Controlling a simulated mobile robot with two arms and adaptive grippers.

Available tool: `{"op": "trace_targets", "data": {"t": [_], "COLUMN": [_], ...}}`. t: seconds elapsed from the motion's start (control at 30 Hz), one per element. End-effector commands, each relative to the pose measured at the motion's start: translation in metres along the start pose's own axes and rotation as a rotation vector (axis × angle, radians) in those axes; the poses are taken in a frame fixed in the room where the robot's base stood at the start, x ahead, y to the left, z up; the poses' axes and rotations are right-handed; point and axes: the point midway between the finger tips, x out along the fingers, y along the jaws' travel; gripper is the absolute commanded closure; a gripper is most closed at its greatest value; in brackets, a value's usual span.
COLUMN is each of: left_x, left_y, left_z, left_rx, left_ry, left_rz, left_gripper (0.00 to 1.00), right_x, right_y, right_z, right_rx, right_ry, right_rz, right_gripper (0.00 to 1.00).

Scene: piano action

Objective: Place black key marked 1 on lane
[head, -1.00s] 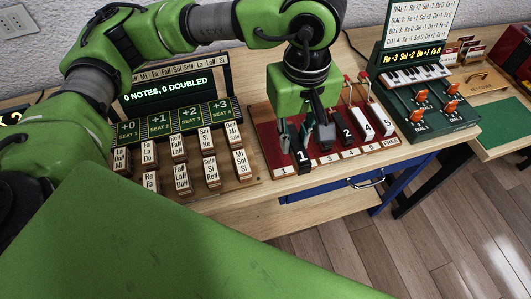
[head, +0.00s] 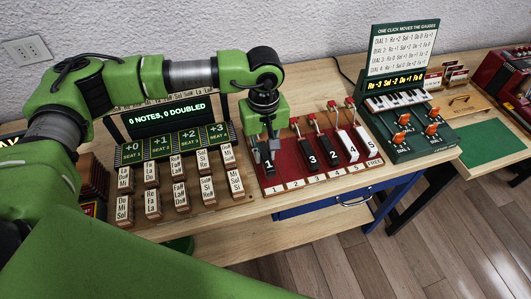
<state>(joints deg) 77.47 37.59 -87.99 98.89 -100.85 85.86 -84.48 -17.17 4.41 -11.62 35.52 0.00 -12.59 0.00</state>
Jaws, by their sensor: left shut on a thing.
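The black key marked 1 (head: 268,168) is at the left end of the red lane board (head: 288,174), just behind the lane label 1. My left gripper (head: 265,141) points down at the rear part of this key and is shut on it. I cannot tell whether the key rests fully on the board. To its right on the board are a black key marked 3 (head: 309,157), a black key marked 2 (head: 330,153), a white key marked 4 (head: 348,147) and a white key marked 5 (head: 366,144). My right gripper is out of view.
A seat panel with a lit display (head: 170,115) and several note blocks (head: 181,195) stand left of the board. A green dial console (head: 408,125) stands to the right. A blue drawer (head: 322,196) is under the table edge. Red levers (head: 331,106) rise behind the keys.

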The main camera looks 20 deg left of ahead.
Motion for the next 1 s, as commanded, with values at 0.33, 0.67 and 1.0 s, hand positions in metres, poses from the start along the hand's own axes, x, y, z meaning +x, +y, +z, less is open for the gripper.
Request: {"op": "trace_targets", "data": {"t": [0.33, 0.67, 1.0], "left_x": [0.027, 0.051, 0.053], "left_y": [0.007, 0.008, 0.008], "left_z": [-0.013, -0.014, -0.014], "left_rx": [0.000, 0.000, -0.001], "left_ry": [-0.004, -0.001, -0.001], "left_rz": [-0.004, 0.000, -0.001], "left_gripper": [1.00, 1.00, 0.67], "right_x": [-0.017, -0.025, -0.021], "right_y": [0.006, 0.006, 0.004], "right_z": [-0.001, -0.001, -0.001], "right_rx": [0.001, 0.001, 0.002], "right_ry": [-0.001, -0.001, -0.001], "right_rz": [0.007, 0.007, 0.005], "right_gripper": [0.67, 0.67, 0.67]}}
